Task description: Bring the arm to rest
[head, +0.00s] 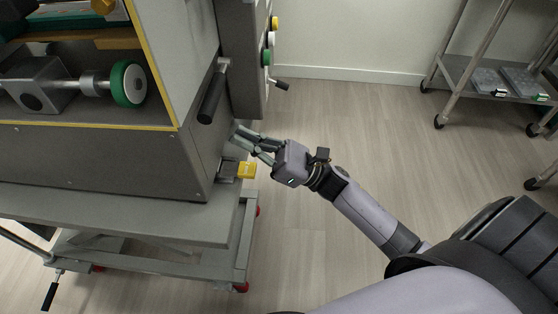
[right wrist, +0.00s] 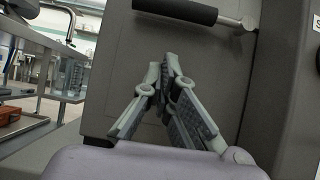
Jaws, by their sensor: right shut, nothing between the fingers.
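My right arm (head: 365,212) reaches from the lower right toward the grey machine (head: 110,165). My right gripper (head: 242,138) is shut and empty, close to the machine's right side, below a black handle (head: 211,97) and above a yellow part (head: 247,170). In the right wrist view the fingertips (right wrist: 171,62) meet in front of the grey panel (right wrist: 215,75), under the black handle bar (right wrist: 176,11). I cannot tell whether the fingers touch the panel. My left gripper is not in view.
The machine stands on a grey wheeled table (head: 130,215) at the left. Yellow, white and green buttons (head: 271,40) sit on its control box. A metal wheeled rack (head: 455,70) with trays stands at the upper right. The floor (head: 350,120) between them is clear.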

